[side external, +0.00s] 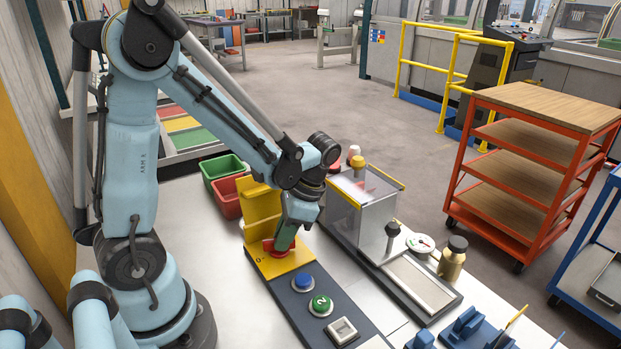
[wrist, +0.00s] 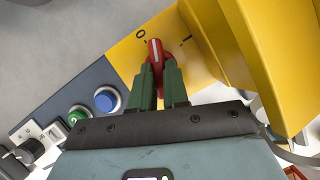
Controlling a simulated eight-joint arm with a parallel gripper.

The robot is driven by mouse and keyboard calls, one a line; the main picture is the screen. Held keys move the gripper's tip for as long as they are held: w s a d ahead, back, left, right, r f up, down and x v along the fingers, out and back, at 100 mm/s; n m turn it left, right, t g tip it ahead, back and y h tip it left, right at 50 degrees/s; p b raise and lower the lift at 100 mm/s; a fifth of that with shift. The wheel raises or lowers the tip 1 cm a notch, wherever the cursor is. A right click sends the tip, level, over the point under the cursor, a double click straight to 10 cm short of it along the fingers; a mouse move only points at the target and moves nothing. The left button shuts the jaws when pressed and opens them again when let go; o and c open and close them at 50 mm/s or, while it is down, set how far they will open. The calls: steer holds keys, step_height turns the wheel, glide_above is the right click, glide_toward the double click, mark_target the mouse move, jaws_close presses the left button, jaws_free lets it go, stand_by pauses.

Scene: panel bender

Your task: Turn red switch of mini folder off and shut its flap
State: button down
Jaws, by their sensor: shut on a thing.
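The red switch (side external: 270,248) is a rotary knob on a yellow plate of the dark control box. In the wrist view the red knob (wrist: 154,50) has a white line pointing up, between the O mark and the line mark, nearer the O. My gripper (side external: 284,241) reaches down onto it; in the wrist view its green fingers (wrist: 161,78) are shut on the knob's handle, one on each side. The yellow flap (side external: 262,205) stands raised behind the switch, and it fills the right of the wrist view (wrist: 262,50). My gripper partly hides the switch.
A clear-covered machine (side external: 365,205) stands close to the right. Green (side external: 222,170) and red bins (side external: 226,198) stand behind the flap.

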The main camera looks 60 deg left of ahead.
stand_by(0.4)
steer(key=c, duration=1.1)
jaws_free()
steer(key=v, duration=1.2)
